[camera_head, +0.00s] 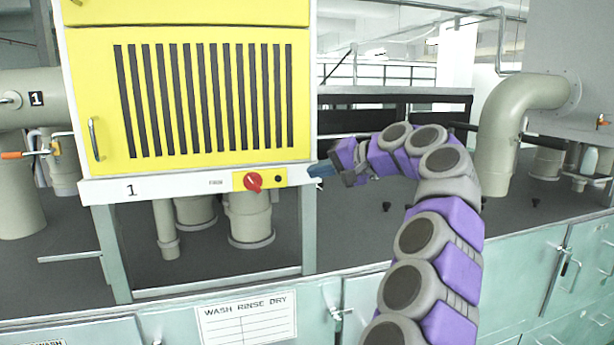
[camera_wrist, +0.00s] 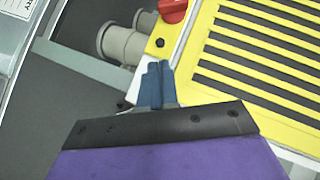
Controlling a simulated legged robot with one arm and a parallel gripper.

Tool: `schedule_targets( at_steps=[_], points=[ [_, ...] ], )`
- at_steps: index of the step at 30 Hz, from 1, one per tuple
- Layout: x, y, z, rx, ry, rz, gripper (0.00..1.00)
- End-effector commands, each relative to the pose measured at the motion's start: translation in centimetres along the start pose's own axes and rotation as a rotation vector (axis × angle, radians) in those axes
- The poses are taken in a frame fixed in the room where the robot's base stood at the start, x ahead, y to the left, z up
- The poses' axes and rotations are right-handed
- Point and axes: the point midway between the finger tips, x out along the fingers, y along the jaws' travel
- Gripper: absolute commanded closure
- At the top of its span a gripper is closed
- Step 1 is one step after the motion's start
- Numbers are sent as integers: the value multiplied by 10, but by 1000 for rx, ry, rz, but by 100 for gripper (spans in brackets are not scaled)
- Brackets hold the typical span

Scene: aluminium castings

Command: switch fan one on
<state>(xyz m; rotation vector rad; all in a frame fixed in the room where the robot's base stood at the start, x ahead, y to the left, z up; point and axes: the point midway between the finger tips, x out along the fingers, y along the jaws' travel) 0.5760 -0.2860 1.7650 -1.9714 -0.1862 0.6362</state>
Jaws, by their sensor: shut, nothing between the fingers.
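The fan one unit is a yellow cabinet (camera_head: 205,90) with black vent slots and a white strip below marked "1". A red rotary knob (camera_head: 253,182) sits on a small yellow plate on that strip, with a small black button (camera_head: 278,179) to its right. My gripper (camera_head: 318,172) is at the right end of the strip, to the right of the knob and apart from it. In the wrist view the blue fingers (camera_wrist: 152,85) are together and empty. The red knob (camera_wrist: 173,10) shows above them at the top edge, partly cut off.
Beige pipes (camera_head: 249,220) stand under the cabinet on the dark worktop. A large bent pipe (camera_head: 515,120) rises at the right. A "WASH RINSE DRY" sheet (camera_head: 247,318) is on the teal cabinet front. Metal legs (camera_head: 309,230) hold the cabinet up.

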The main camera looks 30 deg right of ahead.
Motion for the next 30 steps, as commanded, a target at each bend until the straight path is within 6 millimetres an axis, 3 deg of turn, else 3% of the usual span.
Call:
schedule_targets(
  at_steps=[13, 30],
  points=[
    [86, 0, 0, 1, -6, -1, 100],
    [110, -2, 27, 0, -3, -4, 100]
  ],
)
